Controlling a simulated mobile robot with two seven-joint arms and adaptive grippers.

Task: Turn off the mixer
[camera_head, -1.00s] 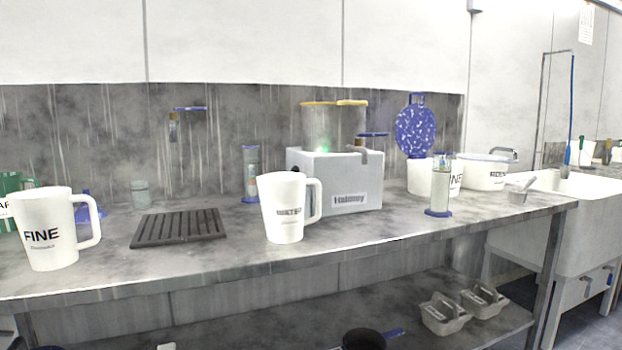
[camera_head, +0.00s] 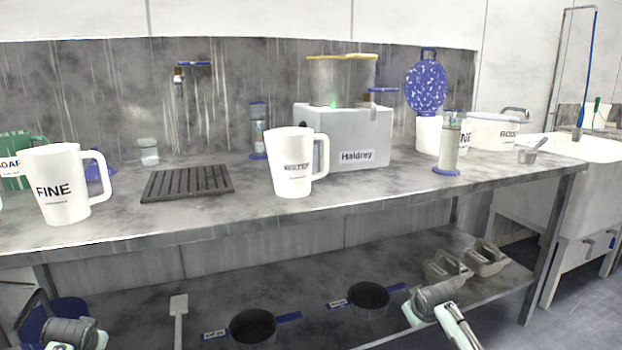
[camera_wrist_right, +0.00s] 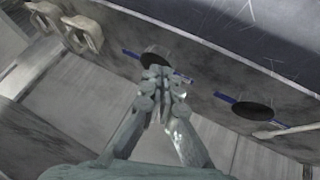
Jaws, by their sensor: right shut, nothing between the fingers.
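The mixer is a pale grey box (camera_head: 340,125) labelled "Haldrey" on the bench, right of centre in the head view. A clear vessel (camera_head: 340,80) with a yellow rim stands on top of it. A small green light (camera_head: 333,105) glows at the vessel's base. My right gripper (camera_wrist_right: 163,85) is shut and empty in the right wrist view, with the lower shelf and its dark pans behind it. In the head view, part of my right arm shows low in front of the shelf, well below the mixer. Part of my left arm shows at the bottom left; its fingers are not visible.
A white "WATER" jug (camera_head: 292,175) stands in front of the mixer's left side. A slatted dark mat (camera_head: 188,183) and a "FINE" jug (camera_head: 65,200) are further left. A measuring cylinder (camera_head: 449,145) and a white sink (camera_head: 555,165) are to the right. Dark pans (camera_head: 252,328) lie below.

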